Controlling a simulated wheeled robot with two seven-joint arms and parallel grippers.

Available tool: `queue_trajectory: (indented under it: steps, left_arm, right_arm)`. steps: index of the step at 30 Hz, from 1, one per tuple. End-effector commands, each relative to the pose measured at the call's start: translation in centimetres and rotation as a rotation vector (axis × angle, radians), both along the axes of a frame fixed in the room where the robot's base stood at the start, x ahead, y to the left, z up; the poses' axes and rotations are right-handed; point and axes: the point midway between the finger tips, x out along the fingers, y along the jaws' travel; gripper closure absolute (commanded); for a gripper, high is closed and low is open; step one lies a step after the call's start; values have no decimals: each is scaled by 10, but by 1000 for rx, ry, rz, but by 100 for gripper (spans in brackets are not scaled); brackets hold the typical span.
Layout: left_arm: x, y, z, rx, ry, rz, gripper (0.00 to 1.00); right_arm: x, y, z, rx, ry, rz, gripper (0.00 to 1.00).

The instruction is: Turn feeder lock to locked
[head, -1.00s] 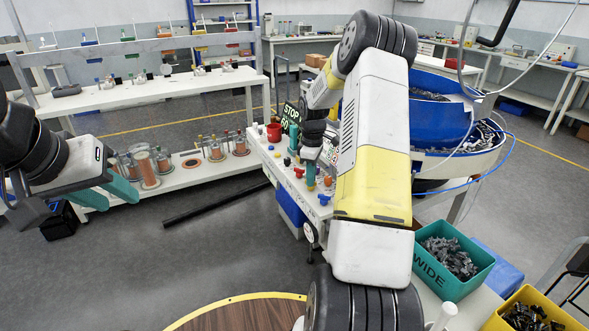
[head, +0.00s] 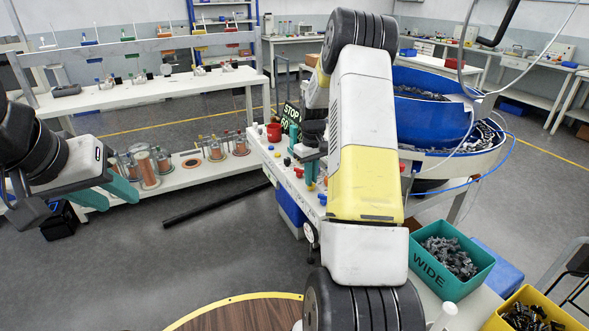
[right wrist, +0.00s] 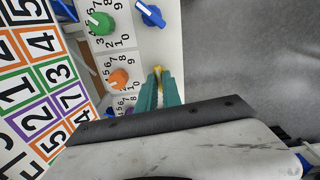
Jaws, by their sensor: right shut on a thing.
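My right gripper (right wrist: 160,88) points at the control panel, its teal fingers shut on a small yellow knob (right wrist: 158,70) near the panel's edge. Most of this knob is hidden between the fingers, and I cannot read a label or its turn angle. In the head view my right gripper (head: 310,172) is low over the panel (head: 262,150), partly hidden by my arm. A blue knob with a white bar (right wrist: 150,14) sits apart from the fingers. My left gripper (head: 108,196) is open and empty at the left, away from the panel.
Green (right wrist: 101,22) and orange (right wrist: 118,79) dial knobs with number scales lie beside the held knob. A red cup (head: 274,132) stands on the panel. A blue bowl feeder (head: 432,120) is behind my right arm. A green WIDE bin (head: 425,262) stands at lower right.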

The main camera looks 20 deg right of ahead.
Motion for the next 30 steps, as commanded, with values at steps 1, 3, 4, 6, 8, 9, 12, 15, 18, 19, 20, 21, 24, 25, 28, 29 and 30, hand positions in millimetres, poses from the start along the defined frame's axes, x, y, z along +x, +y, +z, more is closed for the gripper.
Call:
queue_trajectory:
  steps: [1,3,4,6,8,9,12,15,18,19,20,21,24,25,28,29,30]
  left_arm:
    - [0,0,0,0,0,0,64]
    - [0,0,0,0,0,0,64]
    - [0,0,0,0,0,0,64]
    - [0,0,0,0,0,0,64]
    - [0,0,0,0,0,0,64]
    - [0,0,0,0,0,0,64]
    - [0,0,0,0,0,0,64]
    - [0,0,0,0,0,0,64]
    - [0,0,0,0,0,0,64]
    - [0,0,0,0,0,0,64]
    - [0,0,0,0,0,0,64]
    - [0,0,0,0,0,0,64]
    - [0,0,0,0,0,0,64]
    - [0,0,0,0,0,0,64]
    - [0,0,0,0,0,0,64]
    - [0,0,0,0,0,0,64]
    - [0,0,0,0,0,0,64]
  right_arm:
    - [1,0,1,-2,-3,-42,100]
    - [1,0,1,-2,-2,-108,100]
    - [1,0,1,-2,-2,-138,100]
    - [1,0,1,-2,-2,-204,100]
    - [1,0,1,-2,-2,-261,100]
    - [1,0,1,-2,-2,-298,100]
    - [1,0,1,-2,-2,-394,100]
    - [1,0,1,-2,-2,-486,100]
    - [1,0,1,-1,-2,-573,100]
    - [1,0,1,-2,-2,-598,100]
    - [1,0,1,-2,-2,-623,100]
    - [1,0,1,-1,-2,-654,100]
    - [1,0,1,-1,-2,-723,100]
    - [1,0,1,-2,-2,-742,100]
    - [1,0,1,0,-3,-796,100]
    - [1,0,1,0,-3,-810,100]
    - [1,0,1,0,-3,-826,100]
